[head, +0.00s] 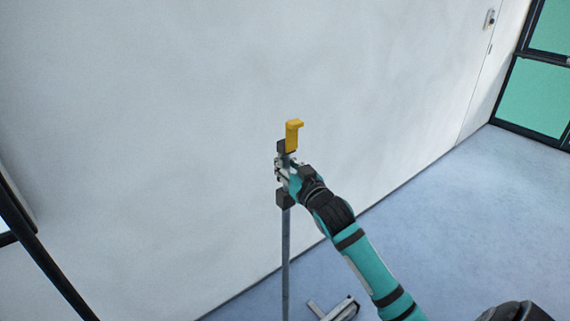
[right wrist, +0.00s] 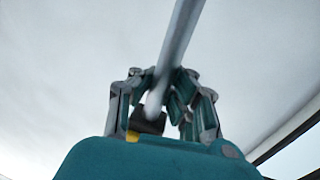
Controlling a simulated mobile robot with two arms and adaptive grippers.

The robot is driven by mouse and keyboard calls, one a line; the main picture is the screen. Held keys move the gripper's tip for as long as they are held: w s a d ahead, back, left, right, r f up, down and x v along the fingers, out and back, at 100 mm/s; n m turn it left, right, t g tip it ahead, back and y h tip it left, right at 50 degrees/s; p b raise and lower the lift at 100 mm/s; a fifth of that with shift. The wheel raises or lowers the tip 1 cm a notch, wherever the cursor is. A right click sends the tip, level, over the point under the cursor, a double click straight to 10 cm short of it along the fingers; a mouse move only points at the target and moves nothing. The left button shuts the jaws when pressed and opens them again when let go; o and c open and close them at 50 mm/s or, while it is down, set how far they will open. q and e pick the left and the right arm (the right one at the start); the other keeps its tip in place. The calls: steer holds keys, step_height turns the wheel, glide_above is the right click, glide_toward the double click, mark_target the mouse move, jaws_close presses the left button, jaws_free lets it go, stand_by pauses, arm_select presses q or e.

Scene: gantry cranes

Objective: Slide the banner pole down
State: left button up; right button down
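The banner pole (head: 286,250) is a thin grey upright post in front of the white wall. A yellow hooked piece (head: 293,134) tops it, with a black block (head: 281,146) just below and another black block (head: 285,199) lower down. My right gripper (head: 284,170) is at the pole between the two blocks. In the right wrist view the pole (right wrist: 179,42) runs between its fingers (right wrist: 163,84), which close in on it from both sides. The finger contact is partly hidden and blurred. My left gripper is not in view.
A grey metal foot (head: 335,308) lies on the blue floor (head: 430,235) near the pole's bottom. The white wall (head: 150,120) is behind the pole. A dark bar (head: 45,262) crosses the lower left. Green glazed panels (head: 540,95) stand at right. Floor at right is clear.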

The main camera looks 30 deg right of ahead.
mark_target(286, 189)
step_height(286, 189, down, 5)
steer(key=shift+f+b, duration=0.15)
steer(key=shift+b, duration=1.1)
steer(key=c, duration=1.5)
jaws_free()
steer(key=shift+s+r, duration=0.35)
steer(key=shift+s, duration=0.05)
steer(key=shift+o, duration=1.4)
steer(key=shift+w, duration=0.15)
steer(key=s+a, duration=0.1)
steer(key=s, duration=1.1)
steer(key=shift+a, duration=0.2)
